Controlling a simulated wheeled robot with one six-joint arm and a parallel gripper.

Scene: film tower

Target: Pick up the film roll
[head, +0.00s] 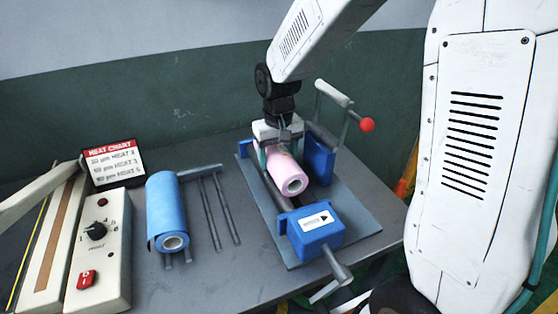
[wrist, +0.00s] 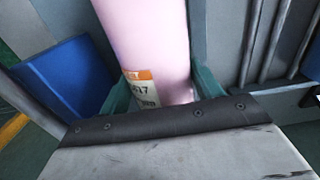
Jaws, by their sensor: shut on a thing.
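A pink film roll (head: 287,180) lies in the blue-ended holder on the table in the head view. My gripper (head: 277,158) is above it with its fingers down on both sides, shut on the roll. In the wrist view the pink roll (wrist: 152,50) runs between the two green fingers (wrist: 160,95), with an orange and white label near the gripper. I cannot tell whether the roll is lifted clear of the holder. A blue film roll (head: 166,212) lies on a rack to the left.
The holder has a blue front block (head: 313,228) with a rod, a blue rear block (head: 319,160), and a lever with a red knob (head: 367,125). A sealer with a dial (head: 98,232) and a heat chart sign (head: 112,163) stand at left. Bare metal rods (head: 217,210) lie between.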

